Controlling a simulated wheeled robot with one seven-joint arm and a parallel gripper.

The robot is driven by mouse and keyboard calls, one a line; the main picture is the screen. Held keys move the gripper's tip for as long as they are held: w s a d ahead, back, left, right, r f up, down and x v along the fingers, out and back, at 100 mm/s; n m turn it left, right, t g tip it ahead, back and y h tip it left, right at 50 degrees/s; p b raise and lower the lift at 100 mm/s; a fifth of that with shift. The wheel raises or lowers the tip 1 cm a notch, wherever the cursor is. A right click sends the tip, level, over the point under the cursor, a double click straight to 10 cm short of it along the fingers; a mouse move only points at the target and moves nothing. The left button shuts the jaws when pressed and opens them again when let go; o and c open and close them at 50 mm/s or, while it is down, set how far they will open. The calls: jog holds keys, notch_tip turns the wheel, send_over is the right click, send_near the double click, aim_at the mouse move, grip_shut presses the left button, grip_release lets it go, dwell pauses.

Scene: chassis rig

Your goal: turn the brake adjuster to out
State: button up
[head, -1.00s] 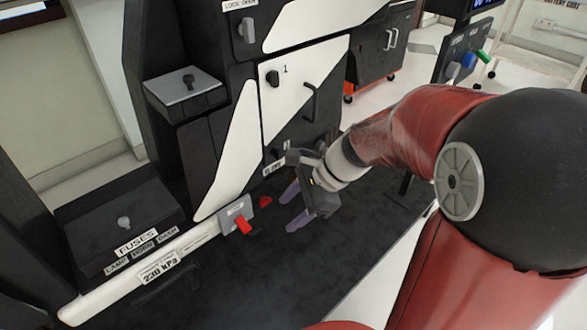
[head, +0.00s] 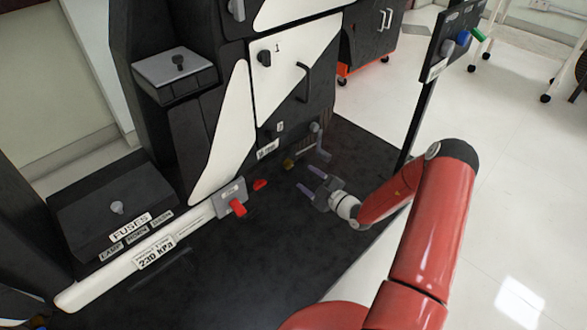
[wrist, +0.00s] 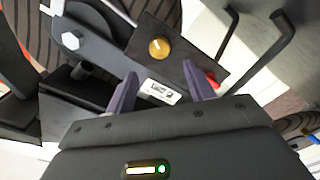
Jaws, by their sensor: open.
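A round brass knob (head: 288,164), which looks like the brake adjuster, sits low on the dark rig near a small white label. In the wrist view the knob (wrist: 158,47) shows a pale pointer mark on its face, on a dark plate beyond my fingertips. The label (wrist: 162,92) there is too small to read surely. My gripper (head: 311,181) is open and empty, its two purple-grey fingers apart and pointing towards the knob. In the wrist view the fingertips (wrist: 160,74) stand either side below the knob, not touching it.
A grey crank-like lever (head: 318,145) stands just right of the knob. A red lever (head: 238,207) on a grey block and a small red part (head: 260,185) are to the left. A dark post (head: 414,120) rises at right. The dark floor before my gripper is clear.

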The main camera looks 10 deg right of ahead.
aim_at(290, 166)
jog(key=x, duration=0.7)
jog(key=shift+w+a+f, duration=0.1)
jog(key=shift+w+f, duration=0.05)
jog(key=shift+w, duration=0.25)
jog(key=c, duration=1)
